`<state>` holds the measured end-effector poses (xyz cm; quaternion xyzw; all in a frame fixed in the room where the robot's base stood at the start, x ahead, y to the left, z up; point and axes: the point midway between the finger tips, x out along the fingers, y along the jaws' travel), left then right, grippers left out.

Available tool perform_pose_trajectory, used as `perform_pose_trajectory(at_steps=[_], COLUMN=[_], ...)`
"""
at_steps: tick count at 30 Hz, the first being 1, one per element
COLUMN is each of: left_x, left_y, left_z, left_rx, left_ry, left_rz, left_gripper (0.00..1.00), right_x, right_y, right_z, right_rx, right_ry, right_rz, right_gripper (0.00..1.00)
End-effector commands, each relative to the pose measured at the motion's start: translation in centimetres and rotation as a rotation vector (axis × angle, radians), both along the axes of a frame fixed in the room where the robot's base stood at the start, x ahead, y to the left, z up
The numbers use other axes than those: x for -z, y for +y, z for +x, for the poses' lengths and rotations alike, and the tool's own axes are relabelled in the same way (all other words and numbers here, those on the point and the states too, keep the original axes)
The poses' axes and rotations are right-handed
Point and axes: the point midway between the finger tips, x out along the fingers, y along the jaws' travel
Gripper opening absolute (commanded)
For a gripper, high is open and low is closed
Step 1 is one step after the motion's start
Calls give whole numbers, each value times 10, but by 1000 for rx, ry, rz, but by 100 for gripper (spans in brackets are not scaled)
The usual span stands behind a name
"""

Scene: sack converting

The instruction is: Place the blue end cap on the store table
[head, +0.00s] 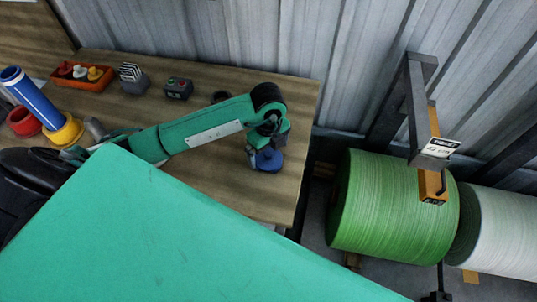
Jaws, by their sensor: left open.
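The blue end cap (268,160) is a small, round, dark blue piece near the right end of the wooden table (262,205). My left gripper (266,145) reaches in from the left and points down directly over the cap. Its jaws are open, and the fingertips are at or just above the cap. The gripper hides part of the cap's top, so I cannot tell whether they touch. The cap appears to rest on the tabletop. My right gripper is not in view.
An orange tray (82,84) with small caps, a striped block (133,78) and a button box (178,88) stand along the back. A blue tube (32,98) and yellow ring (64,131) are at left. Green (385,210) and white (497,230) rolls lie beyond the table's right edge.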

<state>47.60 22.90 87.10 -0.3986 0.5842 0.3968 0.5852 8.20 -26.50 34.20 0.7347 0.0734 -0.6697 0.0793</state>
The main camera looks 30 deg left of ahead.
Motion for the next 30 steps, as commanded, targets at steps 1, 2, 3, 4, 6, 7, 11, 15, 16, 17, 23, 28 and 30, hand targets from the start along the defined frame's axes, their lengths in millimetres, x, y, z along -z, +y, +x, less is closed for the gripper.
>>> perform_pose_trajectory(at_steps=[1,2,3,4,6,7,11,15,16,17,23,28,30], left_x=[-10,-17,-26,-33,-48,-54,-75,-88,-89,-90,-91,-91,-91], left_y=[0,0,-1,0,0,-1,0,0,0,0,0,0,0], left_z=[1,1,1,1,1,1,1,0,0,0,0,0,0], left_rx=[2,3,3,1,3,2,2,1,1,1,1,1,1], left_ry=[-5,-6,-6,-6,-5,-5,-4,-2,-2,-1,0,0,0], left_rz=[-1,0,-2,-1,-1,-1,-1,-1,-1,0,0,0,0], left_gripper=[99,99,99,99,99,99,99,99,99,99,99,99,99], right_x=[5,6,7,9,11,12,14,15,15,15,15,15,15], right_y=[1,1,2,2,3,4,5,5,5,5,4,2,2], right_z=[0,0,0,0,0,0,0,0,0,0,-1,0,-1], right_rx=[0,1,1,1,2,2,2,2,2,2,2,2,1], right_ry=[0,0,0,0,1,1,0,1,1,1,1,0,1], right_rz=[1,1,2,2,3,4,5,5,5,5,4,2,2], right_gripper=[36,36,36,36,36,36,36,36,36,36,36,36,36])
